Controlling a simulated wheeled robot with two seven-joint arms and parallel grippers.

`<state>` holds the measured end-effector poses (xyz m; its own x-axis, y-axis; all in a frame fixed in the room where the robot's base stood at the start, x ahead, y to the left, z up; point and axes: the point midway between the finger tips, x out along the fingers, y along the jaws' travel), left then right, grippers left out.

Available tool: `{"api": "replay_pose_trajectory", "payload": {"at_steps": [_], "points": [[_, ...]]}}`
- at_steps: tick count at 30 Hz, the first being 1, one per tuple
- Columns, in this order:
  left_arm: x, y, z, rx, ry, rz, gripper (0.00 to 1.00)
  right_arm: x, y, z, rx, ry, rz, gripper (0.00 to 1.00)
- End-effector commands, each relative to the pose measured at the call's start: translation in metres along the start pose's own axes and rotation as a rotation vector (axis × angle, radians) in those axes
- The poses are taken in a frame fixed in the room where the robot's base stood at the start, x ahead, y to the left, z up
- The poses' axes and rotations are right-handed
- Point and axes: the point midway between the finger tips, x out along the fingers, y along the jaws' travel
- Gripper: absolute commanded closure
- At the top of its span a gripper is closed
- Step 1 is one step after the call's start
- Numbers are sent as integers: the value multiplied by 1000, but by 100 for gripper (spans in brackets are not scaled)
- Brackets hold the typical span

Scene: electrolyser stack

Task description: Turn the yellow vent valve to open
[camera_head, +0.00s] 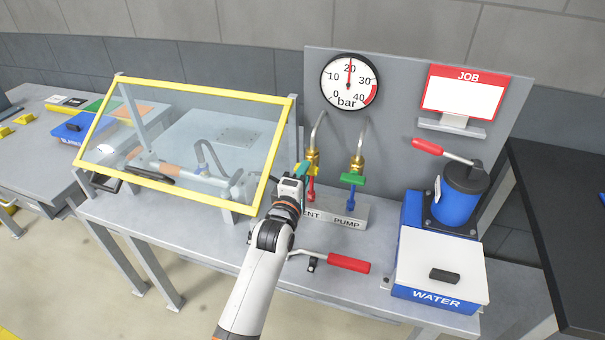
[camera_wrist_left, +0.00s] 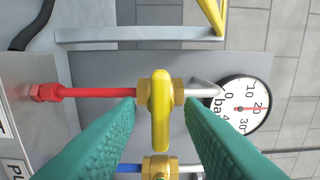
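The vent valve shows in the left wrist view as a yellow handle (camera_wrist_left: 160,112) on a brass body, on a line with a red pipe (camera_wrist_left: 95,92). The handle appears to lie across the pipe. My left gripper (camera_wrist_left: 160,128) has its two teal fingers spread, one on each side of the handle, with visible gaps. In the head view my left gripper (camera_head: 302,170) is at the vent valve (camera_head: 313,158) and hides its handle and part of the VENT label. My right gripper is not in view.
The pump valve (camera_head: 352,179), with a green handle, stands close to the right. The gauge (camera_head: 349,81) needle points near 20 bar. A yellow-framed clear guard (camera_head: 278,150) is close on the left. A red-handled lever (camera_head: 348,262) lies in front; a blue water unit (camera_head: 440,298) stands right.

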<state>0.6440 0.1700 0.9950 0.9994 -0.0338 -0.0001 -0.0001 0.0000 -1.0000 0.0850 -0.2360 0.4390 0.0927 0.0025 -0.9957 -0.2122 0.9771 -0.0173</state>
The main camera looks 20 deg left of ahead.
Motion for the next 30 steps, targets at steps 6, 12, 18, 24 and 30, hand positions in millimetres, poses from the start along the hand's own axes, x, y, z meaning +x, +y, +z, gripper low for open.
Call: {"api": "replay_pose_trajectory", "payload": {"at_steps": [6, 12, 18, 24, 30], "points": [[0, 0, 0, 0, 0, 0, 83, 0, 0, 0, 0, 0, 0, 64], [0, 0, 0, 0, 0, 0, 100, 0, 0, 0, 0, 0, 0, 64], [0, -2, -1, -132, -1, 3, 100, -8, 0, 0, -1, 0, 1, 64], [0, -1, -1, -368, 0, 2, 100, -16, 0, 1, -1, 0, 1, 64], [0, 1, -1, -408, 0, 2, 100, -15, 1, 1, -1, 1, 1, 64]]}}
